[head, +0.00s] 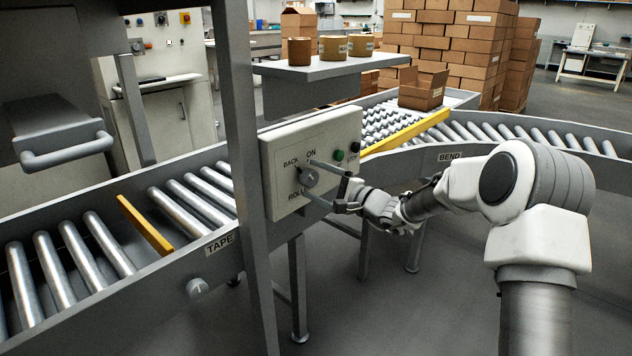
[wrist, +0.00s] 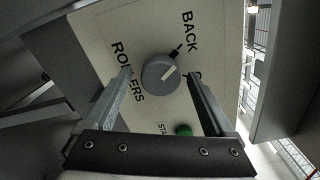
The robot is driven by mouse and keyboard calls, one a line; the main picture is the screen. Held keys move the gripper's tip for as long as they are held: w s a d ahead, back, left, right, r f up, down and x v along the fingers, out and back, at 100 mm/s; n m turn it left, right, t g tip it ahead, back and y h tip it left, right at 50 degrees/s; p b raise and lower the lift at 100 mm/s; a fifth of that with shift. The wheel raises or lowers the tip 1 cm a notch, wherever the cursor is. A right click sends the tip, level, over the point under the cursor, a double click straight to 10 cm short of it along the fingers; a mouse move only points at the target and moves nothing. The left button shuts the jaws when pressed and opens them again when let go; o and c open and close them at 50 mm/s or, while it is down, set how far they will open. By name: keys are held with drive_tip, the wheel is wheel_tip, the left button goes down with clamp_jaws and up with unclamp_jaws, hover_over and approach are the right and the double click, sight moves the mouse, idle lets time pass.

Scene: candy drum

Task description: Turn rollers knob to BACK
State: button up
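The grey round rollers knob (head: 309,177) sits on a pale control panel (head: 283,150) with BACK, ON and ROLLERS lettering. The knob also shows in the wrist view (wrist: 160,75). A short black mark shows beside the knob toward BACK. My gripper (head: 312,178) is open, one finger on each side of the knob. In the wrist view, gaps show between the fingers and the knob. Whether the tips reach its depth is hard to tell.
A green button (head: 339,155) and a dark button (head: 355,147) lie right of the knob. A grey post (head: 240,150) stands left of the panel. Roller conveyors (head: 190,195) run behind. Free floor lies below my arm.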

drive_tip(key=p+v, duration=0.3)
drive_tip(key=v, duration=1.4)
drive_tip(key=shift+d, duration=0.2)
drive_tip(key=shift+s, duration=0.15)
